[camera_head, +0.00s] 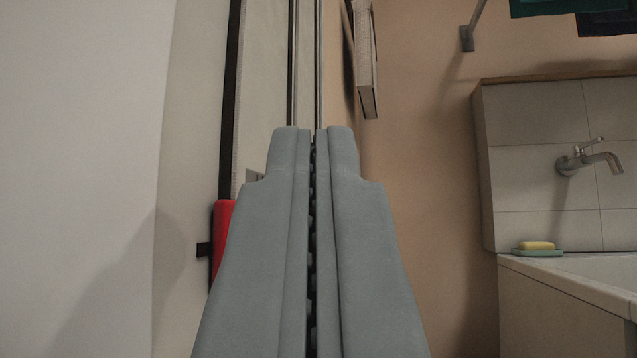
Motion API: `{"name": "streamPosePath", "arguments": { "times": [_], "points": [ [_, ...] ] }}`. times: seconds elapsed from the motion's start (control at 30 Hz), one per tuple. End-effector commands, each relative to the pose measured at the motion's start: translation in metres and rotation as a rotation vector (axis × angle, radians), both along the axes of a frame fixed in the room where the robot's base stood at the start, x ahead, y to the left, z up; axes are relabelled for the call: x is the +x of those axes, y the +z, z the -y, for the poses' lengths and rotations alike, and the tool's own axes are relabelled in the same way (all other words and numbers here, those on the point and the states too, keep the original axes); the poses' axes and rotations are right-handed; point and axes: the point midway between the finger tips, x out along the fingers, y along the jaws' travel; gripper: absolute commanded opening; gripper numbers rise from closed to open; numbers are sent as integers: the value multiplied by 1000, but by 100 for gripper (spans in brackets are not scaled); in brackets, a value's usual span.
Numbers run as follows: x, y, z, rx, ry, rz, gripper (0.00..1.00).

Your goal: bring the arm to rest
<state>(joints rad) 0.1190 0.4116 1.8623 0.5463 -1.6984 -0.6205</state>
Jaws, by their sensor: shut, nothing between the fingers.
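My gripper (312,140) fills the lower middle of the view. Its two grey fingers lie side by side, shut, with only a thin dark seam between them and nothing held. The fingers point away from the camera, toward a narrow upright panel with thin metal rails (305,60). The fingers hide part of what is behind them.
A white surface (80,150) takes up the left side. A red object (221,235) shows beside the left finger. At right are a tap (590,160) on a tiled wall, a basin (570,285), and yellow soap (537,245) on a green dish. Dark cloths (560,8) hang at top right.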

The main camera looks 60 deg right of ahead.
Motion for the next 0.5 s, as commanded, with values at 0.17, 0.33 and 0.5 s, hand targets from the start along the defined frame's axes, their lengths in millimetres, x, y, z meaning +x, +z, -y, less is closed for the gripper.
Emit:
{"name": "streamPosePath", "arguments": {
  "times": [0.17, 0.33, 0.5],
  "points": [
    [-11, -20, -17, -2, 1, -1, 0],
    [-22, -40, -33, 0, 1, 0, 0],
    [-28, -51, -41, 0, 1, 2, 0]
  ]
}}
